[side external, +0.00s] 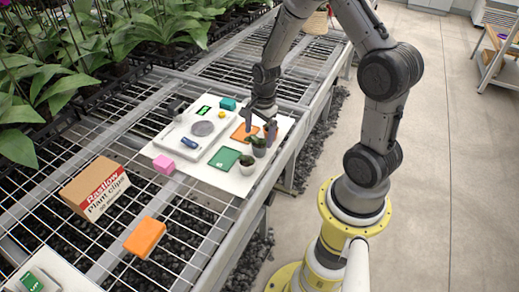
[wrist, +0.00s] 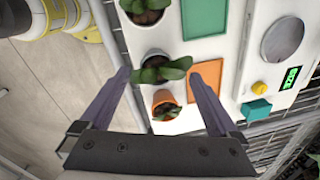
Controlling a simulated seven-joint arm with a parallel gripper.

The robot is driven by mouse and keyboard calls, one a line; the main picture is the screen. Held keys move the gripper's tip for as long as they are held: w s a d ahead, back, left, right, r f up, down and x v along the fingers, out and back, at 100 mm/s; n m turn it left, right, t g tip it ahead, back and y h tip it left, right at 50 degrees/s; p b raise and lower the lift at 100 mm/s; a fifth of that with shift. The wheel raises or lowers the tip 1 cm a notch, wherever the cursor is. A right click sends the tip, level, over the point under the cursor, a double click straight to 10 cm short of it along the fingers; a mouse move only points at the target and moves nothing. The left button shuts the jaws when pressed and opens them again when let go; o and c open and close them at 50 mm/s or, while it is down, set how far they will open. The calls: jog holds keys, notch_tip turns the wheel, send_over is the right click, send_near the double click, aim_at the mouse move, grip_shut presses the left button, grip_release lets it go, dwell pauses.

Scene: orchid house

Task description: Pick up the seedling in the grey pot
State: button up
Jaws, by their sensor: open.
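The seedling in the grey pot (side external: 259,152) stands in the middle of a row of three on the white board. In the wrist view its broad green leaves (wrist: 166,68) cover most of the pot. My gripper (wrist: 159,76) is open and above the row. Its fingertips appear on either side of this seedling, with nothing held; I cannot tell their height above it. In the side view my gripper (side external: 264,120) hangs at the far end of the row. A terracotta pot (wrist: 166,104) shows between the fingers, nearer the palm. A pale pot with a seedling (side external: 247,168) stands on the other side.
Beside the pots lie a green mat (side external: 224,159) and an orange mat (side external: 244,132). A scale with a round plate (side external: 203,129), a teal block (side external: 228,104) and a pink block (side external: 164,165) are on the left. A clip box (side external: 95,188) stands on the mesh bench.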

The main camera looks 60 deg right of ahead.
aim_at(259, 146)
jog(key=shift+d+f, duration=0.15)
jog(key=shift+f, duration=2.5)
jog(key=c, duration=1.4)
jog(key=shift+c, duration=0.2)
jog(key=shift+w+r, duration=0.1)
